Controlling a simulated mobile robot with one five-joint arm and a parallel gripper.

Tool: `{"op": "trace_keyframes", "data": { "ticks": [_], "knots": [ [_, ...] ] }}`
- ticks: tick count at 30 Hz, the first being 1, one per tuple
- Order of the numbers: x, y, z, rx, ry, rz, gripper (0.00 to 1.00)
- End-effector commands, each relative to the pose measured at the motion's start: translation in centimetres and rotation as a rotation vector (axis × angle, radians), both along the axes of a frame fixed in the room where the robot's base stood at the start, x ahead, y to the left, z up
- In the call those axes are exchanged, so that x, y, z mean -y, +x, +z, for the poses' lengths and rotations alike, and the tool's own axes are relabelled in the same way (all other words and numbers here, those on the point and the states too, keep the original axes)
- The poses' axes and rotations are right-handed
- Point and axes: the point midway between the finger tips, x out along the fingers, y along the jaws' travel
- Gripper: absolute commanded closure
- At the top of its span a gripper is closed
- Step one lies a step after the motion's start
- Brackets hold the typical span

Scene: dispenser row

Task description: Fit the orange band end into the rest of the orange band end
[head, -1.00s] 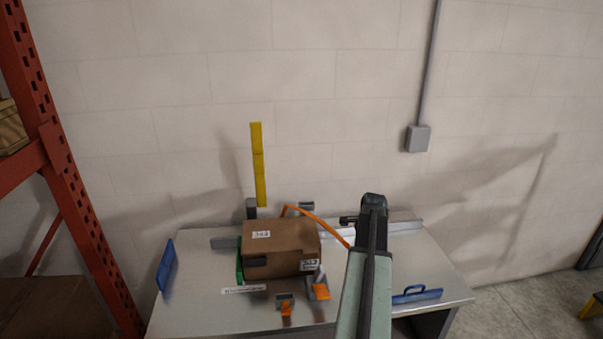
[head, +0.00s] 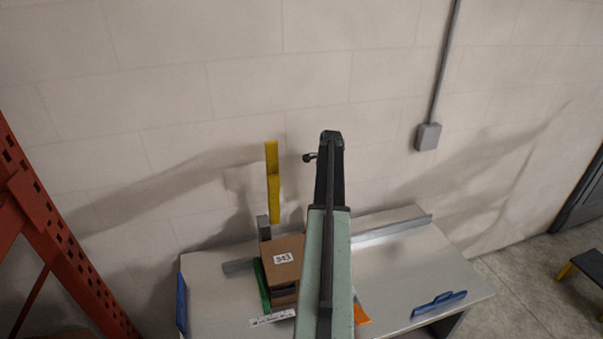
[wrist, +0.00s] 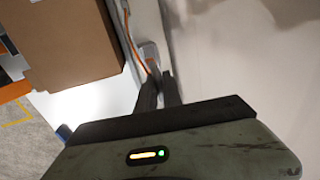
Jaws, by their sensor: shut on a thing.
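In the wrist view the orange band (wrist: 130,30) is a thin strip running down beside the box to my gripper (wrist: 161,76). My two dark fingers are shut on the band's end, which they mostly hide. A small grey block (wrist: 149,50) shows right at the fingertips; I cannot tell whether the band end touches it or whether it is the rest. In the head view my own arm covers the gripper and the band. An orange piece (head: 361,315) shows at the right of my arm on the table.
The brown box (head: 284,258) stands on the grey table (head: 390,265) beside a green strip (head: 262,285) and an upright yellow strip (head: 272,180). A blue handle (head: 438,304) lies at the right front and a blue plate (head: 182,303) at the left.

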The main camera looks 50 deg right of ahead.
Motion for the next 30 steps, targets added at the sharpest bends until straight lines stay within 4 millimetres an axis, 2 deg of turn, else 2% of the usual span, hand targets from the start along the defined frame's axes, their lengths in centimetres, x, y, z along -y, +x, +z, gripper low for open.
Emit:
{"op": "trace_keyframes", "data": {
  "ticks": [11, 30],
  "knots": [
    [-0.4, 1.1, -0.5, 0.000, 0.000, 0.014, 1.00],
    [-0.5, 1.2, -5.4, 0.000, 0.000, 0.016, 1.00]
  ]
}}
